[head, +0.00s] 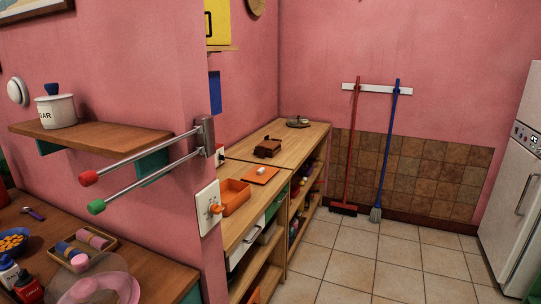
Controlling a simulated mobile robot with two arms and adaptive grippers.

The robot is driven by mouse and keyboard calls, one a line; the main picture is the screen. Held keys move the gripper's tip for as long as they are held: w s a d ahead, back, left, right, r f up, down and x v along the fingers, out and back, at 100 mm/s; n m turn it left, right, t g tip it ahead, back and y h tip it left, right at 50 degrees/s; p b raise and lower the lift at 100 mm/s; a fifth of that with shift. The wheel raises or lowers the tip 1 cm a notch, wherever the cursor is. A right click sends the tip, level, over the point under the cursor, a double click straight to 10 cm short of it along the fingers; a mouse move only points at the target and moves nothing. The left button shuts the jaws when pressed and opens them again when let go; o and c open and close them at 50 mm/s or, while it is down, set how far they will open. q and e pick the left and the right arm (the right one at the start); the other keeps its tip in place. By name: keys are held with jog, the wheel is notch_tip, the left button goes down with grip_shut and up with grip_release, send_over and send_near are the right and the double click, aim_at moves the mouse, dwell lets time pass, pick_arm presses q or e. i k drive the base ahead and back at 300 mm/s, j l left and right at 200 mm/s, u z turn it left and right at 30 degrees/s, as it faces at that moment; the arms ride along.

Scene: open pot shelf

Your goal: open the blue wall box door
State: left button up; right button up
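A blue panel (215,92) shows on the pink back-left wall in the head view, above the wooden counter. It looks like the blue wall box, but its left part is cut off by the nearer wall corner. I cannot tell whether its door is open or shut, and no handle can be made out. Neither of my grippers is in view.
A swing rail (150,163) with red and green ends juts from the near wall corner. A wooden shelf (108,140) holds a sugar pot (57,112). The counter (284,151) carries an orange tray (236,197). The tiled floor (385,262) is clear at the right.

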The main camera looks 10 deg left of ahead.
aim_at(214, 77)
jog(key=i+l+u, duration=0.75)
jog(key=l+u, duration=0.25)
